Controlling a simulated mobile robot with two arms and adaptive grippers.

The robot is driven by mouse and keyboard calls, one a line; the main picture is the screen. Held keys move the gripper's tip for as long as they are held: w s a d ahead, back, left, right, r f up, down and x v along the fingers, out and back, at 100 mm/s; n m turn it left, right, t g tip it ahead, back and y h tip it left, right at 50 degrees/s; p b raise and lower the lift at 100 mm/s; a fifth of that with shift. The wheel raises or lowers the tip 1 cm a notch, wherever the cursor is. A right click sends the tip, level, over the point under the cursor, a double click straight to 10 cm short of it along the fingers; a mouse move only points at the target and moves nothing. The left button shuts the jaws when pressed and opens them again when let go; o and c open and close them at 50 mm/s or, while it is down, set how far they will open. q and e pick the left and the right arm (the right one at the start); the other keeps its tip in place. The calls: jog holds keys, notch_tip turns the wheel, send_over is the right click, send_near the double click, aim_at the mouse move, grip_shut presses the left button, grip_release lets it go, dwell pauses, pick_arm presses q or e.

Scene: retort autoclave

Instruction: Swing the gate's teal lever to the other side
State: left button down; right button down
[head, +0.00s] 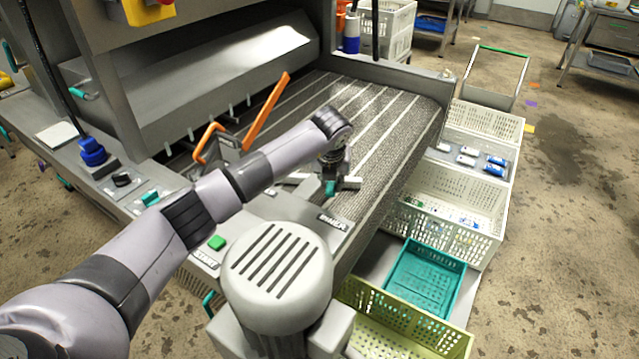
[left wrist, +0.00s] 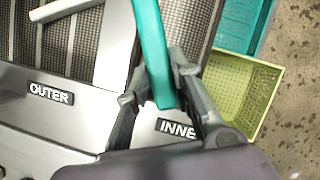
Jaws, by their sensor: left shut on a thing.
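The teal lever (left wrist: 152,45) runs from the top of the left wrist view down to its end close to the INNER label (left wrist: 177,130). The OUTER label (left wrist: 50,92) is on the same metal plate, further left. My left gripper (left wrist: 160,82) is shut on the lever near its end, one finger on each side. In the head view my left gripper (head: 337,168) is over the near edge of the conveyor, and a short bit of the teal lever (head: 330,188) shows below it. A pale bar (left wrist: 65,8), perhaps the gate, lies over the belt. My right gripper is out of view.
The striped conveyor belt (head: 385,125) extends behind my gripper. An orange bent handle (head: 265,115) stands to the left. A grey motor housing (head: 275,265) and a green button (head: 217,242) are in front. White crates (head: 455,190) and a teal tray (head: 425,280) are at the right.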

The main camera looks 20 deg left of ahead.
pick_arm(q)
jog(key=shift+w+d+n, duration=0.2)
jog(key=shift+d+n, duration=0.2)
jog(key=shift+d, duration=0.2)
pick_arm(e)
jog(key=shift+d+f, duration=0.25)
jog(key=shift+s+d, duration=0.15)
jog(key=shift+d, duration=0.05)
pick_arm(q)
jog(key=c, duration=1.4)
grip_release()
jog(key=shift+d, duration=0.1)
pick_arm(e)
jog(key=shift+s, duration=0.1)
pick_arm(q)
jog(key=v, duration=1.2)
jog(key=shift+d, duration=0.2)
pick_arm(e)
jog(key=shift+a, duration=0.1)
